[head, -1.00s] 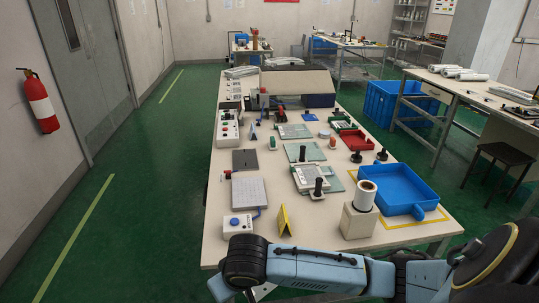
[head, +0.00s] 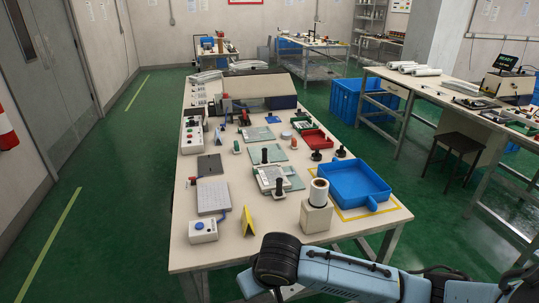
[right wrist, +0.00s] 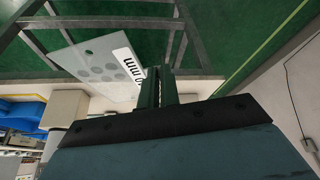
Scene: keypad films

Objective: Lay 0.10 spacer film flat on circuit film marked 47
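The spacer film (right wrist: 98,62) is a pale sheet with grey round spots and a black printed label, of which "mm" and a 0 can be read. In the right wrist view my right gripper (right wrist: 159,88) is shut on its edge and hides part of the label. The film is held clear of the table. In the head view pale green films lie on the table: a near one (head: 295,183) partly under a light frame with black knobs, a middle one (head: 267,155) and a far one (head: 258,134). Their marks are too small to read. My left gripper is out of view.
The table (head: 225,255) also bears a blue tray (head: 385,188), a white roll on a block (head: 317,215), a yellow stand (head: 249,221), a blue-button box (head: 203,230) and a grey pad (head: 213,197). A side bench (head: 445,98) and stool (head: 459,145) stand to the right.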

